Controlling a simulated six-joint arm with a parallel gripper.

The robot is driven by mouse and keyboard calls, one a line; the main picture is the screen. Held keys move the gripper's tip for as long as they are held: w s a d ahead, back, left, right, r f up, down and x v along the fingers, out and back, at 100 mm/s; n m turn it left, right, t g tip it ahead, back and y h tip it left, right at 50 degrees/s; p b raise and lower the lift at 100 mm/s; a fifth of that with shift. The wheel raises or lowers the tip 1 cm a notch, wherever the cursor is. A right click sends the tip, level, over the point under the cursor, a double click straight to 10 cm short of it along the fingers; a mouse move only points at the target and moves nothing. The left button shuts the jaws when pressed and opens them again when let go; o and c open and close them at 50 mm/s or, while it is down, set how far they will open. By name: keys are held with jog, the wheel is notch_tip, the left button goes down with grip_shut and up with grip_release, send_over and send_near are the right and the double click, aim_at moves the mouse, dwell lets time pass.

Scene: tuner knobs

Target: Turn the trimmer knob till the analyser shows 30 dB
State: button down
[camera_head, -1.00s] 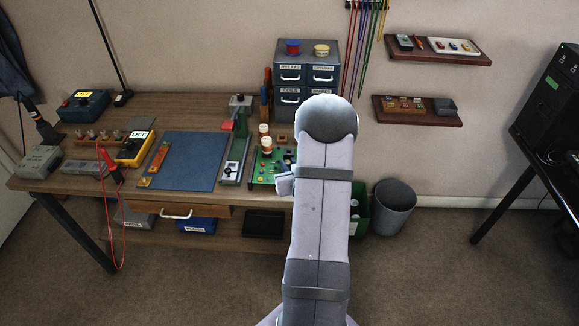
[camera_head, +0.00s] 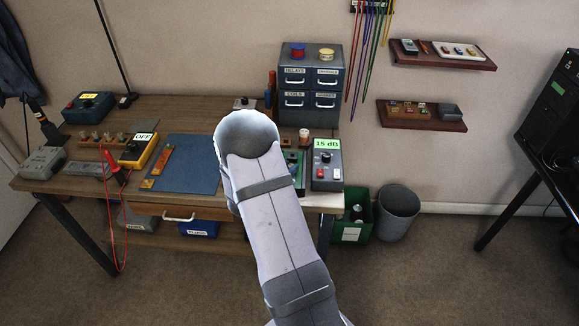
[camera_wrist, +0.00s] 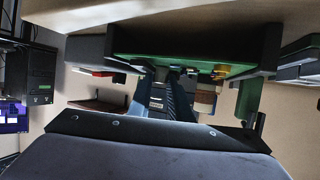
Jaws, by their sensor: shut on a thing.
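The analyser (camera_head: 319,179) is a dark grey box with a red switch. Its green display (camera_head: 327,143) reads 15 dB in the head view. The green circuit board (camera_head: 299,183) lies to its left, partly behind my arm. In the wrist view the board (camera_wrist: 190,60) shows upside down near the top, with small parts on it. My gripper (camera_wrist: 190,75) is behind my arm in the head view. In the wrist view its dark body fills the bottom. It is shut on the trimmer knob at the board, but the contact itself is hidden.
A white-topped knob (camera_head: 304,133) stands behind the board. The drawer cabinet (camera_head: 310,75) is at the back. A blue mat (camera_head: 190,170) and a yellow meter reading OFF (camera_head: 138,152) lie to the left. A green crate (camera_head: 352,222) stands on the floor at the right.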

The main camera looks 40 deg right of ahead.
jog(key=m+g, duration=0.2)
jog(key=w+m+g+h+p, duration=0.1)
jog(key=g, duration=0.1)
jog(key=shift+a+r+m, duration=0.1)
jog(key=shift+m, duration=0.3)
jog(key=shift+m+g+p, duration=0.3)
jog(key=shift+m+g, duration=0.6)
jog(key=shift+g, duration=0.3)
jog(key=c, duration=1.6)
grip_release()
jog(key=shift+c, duration=0.2)
jog(key=shift+w+a+r, duration=0.1)
jog(key=shift+w+a, duration=0.05)
jog(key=shift+a, duration=0.3)
jog(key=shift+b+v, duration=0.9)
jog(key=shift+v, duration=2.2)
